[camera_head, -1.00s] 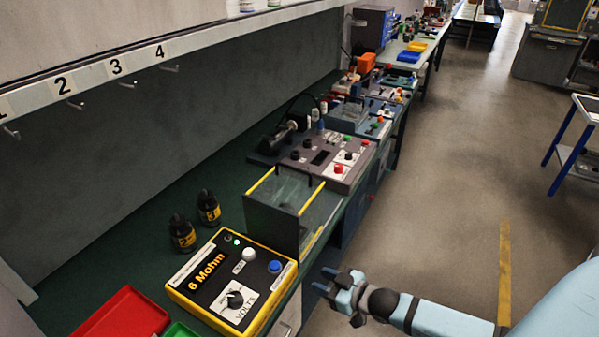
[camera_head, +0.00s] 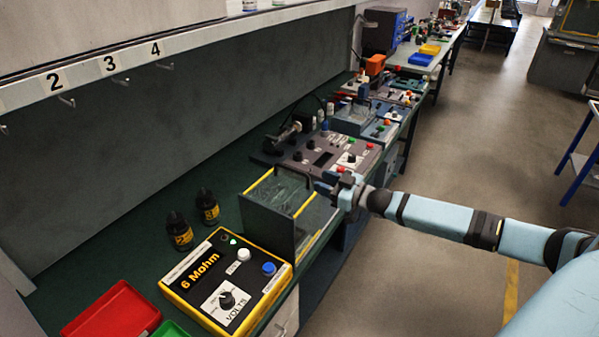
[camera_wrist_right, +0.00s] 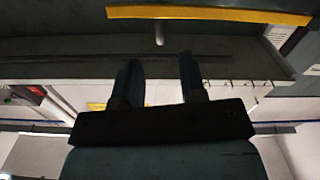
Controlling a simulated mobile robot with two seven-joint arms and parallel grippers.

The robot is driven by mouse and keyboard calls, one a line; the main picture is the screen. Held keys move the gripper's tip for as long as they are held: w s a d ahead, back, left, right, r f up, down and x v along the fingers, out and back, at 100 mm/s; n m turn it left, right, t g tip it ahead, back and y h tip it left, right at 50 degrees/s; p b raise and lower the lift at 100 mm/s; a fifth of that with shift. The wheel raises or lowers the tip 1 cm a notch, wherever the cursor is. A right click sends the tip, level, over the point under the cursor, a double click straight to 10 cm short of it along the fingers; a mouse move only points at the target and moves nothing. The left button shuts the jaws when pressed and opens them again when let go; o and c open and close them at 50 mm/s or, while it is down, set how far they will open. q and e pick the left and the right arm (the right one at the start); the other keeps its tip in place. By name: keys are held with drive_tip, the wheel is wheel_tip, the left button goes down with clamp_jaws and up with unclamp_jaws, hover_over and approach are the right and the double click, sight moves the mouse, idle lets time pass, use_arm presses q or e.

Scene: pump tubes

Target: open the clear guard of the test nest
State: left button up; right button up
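The test nest (camera_head: 268,232) is a dark open-framed box with yellow edges on the green bench, behind the yellow meter. Its clear guard (camera_head: 285,190) shows as see-through panels between the yellow strips; it looks lowered over the nest. My right gripper (camera_head: 326,186) is at the nest's far right top corner, close to the guard's edge; I cannot tell whether it touches. In the right wrist view my two fingers (camera_wrist_right: 159,68) stand apart with nothing between them. A yellow strip (camera_wrist_right: 210,13) with a small peg (camera_wrist_right: 159,33) under it lies beyond the fingertips. My left gripper is not in view.
The yellow meter (camera_head: 225,280) reading "6 Mohm" stands nearest, with two black bottles (camera_head: 180,231) to its left. A red tray (camera_head: 112,310) is at the lower left. A grey control panel (camera_head: 315,157) sits behind the nest.

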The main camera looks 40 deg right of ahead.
sight(307, 175)
drive_tip(key=p+x, duration=0.1)
drive_tip(key=x, duration=0.7)
drive_tip(key=shift+w+a, duration=0.15)
drive_tip(key=shift+w, duration=0.05)
clamp_jaws()
